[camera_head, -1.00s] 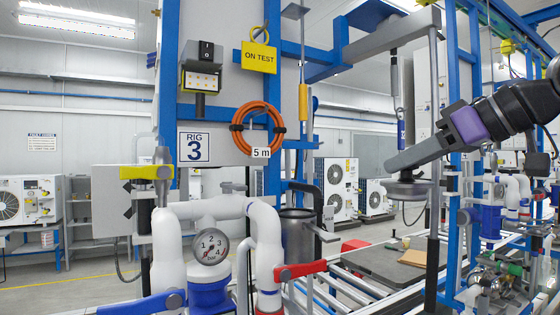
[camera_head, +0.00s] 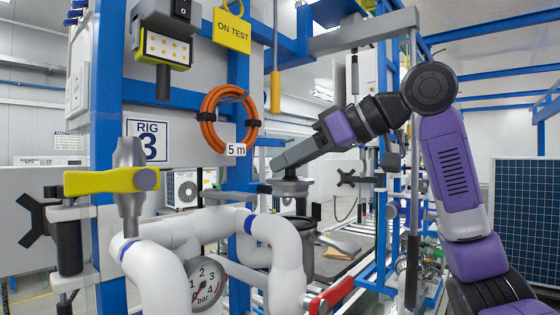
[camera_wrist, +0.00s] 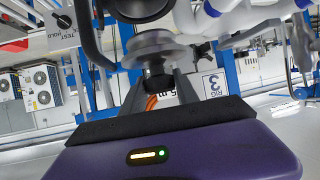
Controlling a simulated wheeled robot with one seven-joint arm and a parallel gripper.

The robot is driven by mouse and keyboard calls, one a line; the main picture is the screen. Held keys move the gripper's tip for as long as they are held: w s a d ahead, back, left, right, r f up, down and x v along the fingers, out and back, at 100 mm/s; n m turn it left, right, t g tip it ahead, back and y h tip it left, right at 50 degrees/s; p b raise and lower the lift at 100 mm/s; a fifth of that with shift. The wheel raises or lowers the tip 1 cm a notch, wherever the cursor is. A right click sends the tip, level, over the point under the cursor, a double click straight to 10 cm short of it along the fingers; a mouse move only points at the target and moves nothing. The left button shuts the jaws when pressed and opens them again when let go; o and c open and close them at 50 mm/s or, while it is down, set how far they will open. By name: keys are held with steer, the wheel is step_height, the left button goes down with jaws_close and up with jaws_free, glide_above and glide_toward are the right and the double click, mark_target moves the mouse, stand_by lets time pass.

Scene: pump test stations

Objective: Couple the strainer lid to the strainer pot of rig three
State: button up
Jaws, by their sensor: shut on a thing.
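My gripper (camera_head: 284,172) is shut on the strainer lid (camera_head: 290,188), a grey disc held roughly level. In the wrist view, the jaws (camera_wrist: 158,84) grip the lid's dark knob, and the lid's round plate (camera_wrist: 155,46) shows beyond them. The strainer pot (camera_head: 302,250) of rig three is a dark grey cylinder behind the white pipes, its lower part hidden. The lid hangs above the pot's top, apart from it in the head view. How well they line up is hard to tell. A round dark end, perhaps the pot (camera_wrist: 140,8), shows at the wrist view's top edge.
White pipes (camera_head: 285,255), a pressure gauge (camera_head: 207,285) and a red-handled valve (camera_head: 330,296) crowd the pot's front. A yellow-handled valve (camera_head: 110,181) stands left. The RIG 3 sign (camera_head: 152,138), orange hose coil (camera_head: 228,118) and blue posts rise behind. A grey upright (camera_head: 413,180) stands right.

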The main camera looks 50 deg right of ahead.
mark_target(300, 179)
steer(key=shift+f+b, duration=1.7)
steer(key=shift+f, duration=0.3)
steer(key=shift+s+p, duration=0.15)
steer(key=shift+p, duration=0.15)
steer(key=shift+f+b, duration=0.85)
steer(key=shift+f, duration=0.5)
stand_by(1.1)
stand_by(0.4)
steer(key=o, duration=1.2)
steer(key=shift+b+v, duration=0.4)
steer(key=shift+v, duration=3.5)
steer(key=shift+d, duration=0.1)
